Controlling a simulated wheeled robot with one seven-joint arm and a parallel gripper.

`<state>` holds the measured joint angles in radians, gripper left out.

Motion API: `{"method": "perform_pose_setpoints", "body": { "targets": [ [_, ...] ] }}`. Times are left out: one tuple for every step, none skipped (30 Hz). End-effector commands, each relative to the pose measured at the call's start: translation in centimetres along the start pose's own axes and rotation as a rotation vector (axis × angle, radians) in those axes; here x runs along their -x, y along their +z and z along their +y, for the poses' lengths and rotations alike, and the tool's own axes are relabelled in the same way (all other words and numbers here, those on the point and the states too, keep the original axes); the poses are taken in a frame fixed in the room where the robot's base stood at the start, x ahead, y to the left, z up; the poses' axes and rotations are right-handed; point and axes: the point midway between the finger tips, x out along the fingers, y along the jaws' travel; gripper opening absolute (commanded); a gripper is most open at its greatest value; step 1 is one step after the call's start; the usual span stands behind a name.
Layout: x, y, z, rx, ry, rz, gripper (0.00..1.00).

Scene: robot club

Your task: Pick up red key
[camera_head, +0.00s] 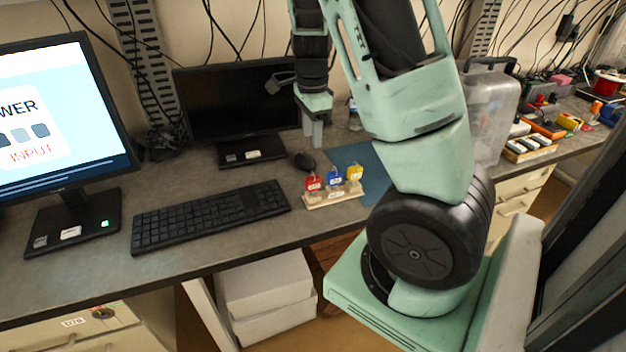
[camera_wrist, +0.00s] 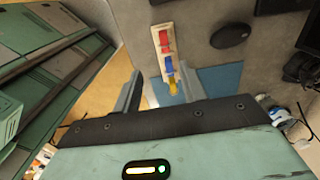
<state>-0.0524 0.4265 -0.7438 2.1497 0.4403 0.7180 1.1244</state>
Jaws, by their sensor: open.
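The red key (camera_head: 314,184) is at the left end of a small wooden holder (camera_head: 334,200) on the desk, beside a blue key (camera_head: 334,178) and a yellow key (camera_head: 354,173). In the wrist view the red key (camera_wrist: 163,38) is farthest from my gripper, with the blue key (camera_wrist: 169,64) and the yellow key (camera_wrist: 173,86) nearer. My gripper (camera_head: 312,130) is open and empty above the desk, behind the holder in the head view. In the wrist view my gripper's fingers (camera_wrist: 160,88) are spread, with the yellow key seen between them.
A black keyboard (camera_head: 210,213) lies left of the holder, and a dark mouse (camera_head: 304,161) lies behind it. A dark monitor (camera_head: 228,105) stands at the back and a lit monitor (camera_head: 60,120) at the left. A clear case (camera_head: 490,110) and several tools are at the right.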

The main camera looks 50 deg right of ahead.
Motion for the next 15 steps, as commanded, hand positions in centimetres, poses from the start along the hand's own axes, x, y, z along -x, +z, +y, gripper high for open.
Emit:
{"method": "perform_pose_setpoints", "body": {
  "targets": [
    [-0.4,-0.2,-0.1,-0.016,0.002,0.002,0.42],
    [-0.8,-0.2,-0.1,-0.019,0.004,0.002,0.42],
    [-1.4,-0.2,0.0,-0.02,0.005,0.001,0.42],
    [-1.9,-0.2,0.0,-0.021,0.005,0.002,0.42],
    [-2.5,-0.3,0.1,-0.02,0.007,0.002,0.42],
    [-3.4,-0.2,0.0,-0.019,0.006,0.002,0.42],
    [-4.0,-0.3,0.0,-0.018,0.007,0.002,0.42],
    [-4.7,-0.2,0.0,-0.019,0.006,0.002,0.42],
    [-5.5,-0.3,0.1,-0.017,0.007,0.002,0.42],
    [-6.1,-0.2,0.0,-0.018,0.006,0.002,0.42],
    [-6.8,-0.2,0.0,-0.016,0.007,0.001,0.42],
    [-7.6,-0.3,0.1,-0.018,0.007,0.002,0.42],
    [-8.2,-0.2,0.0,-0.016,0.006,0.001,0.42],
    [-8.8,-0.3,0.0,-0.017,0.006,0.002,0.42],
    [-9.5,-0.2,0.0,-0.016,0.006,0.001,0.42]
  ]
}}
